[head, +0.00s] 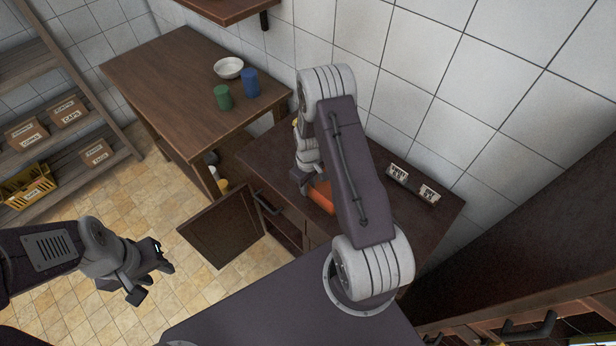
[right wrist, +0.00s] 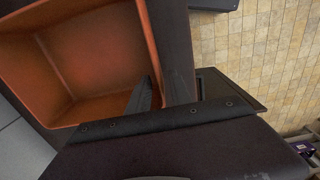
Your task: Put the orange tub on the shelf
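The orange tub (head: 322,197) is on the dark cabinet top, mostly hidden behind my right arm in the head view. In the right wrist view the tub (right wrist: 95,50) is large, open and empty. My right gripper (right wrist: 158,92) has one finger inside the tub and one outside, close against its side wall; it looks shut on that wall. My left gripper (head: 150,275) is open and empty above the floor. A wooden wall shelf (head: 220,10) shows at the top edge. A wooden shelving unit (head: 60,90) stands at the far left.
A wooden table (head: 170,85) holds a white bowl (head: 228,68), a green cup (head: 222,97) and a blue cup (head: 250,83). Labelled boxes (head: 68,112) and a yellow crate (head: 28,187) fill the shelving unit.

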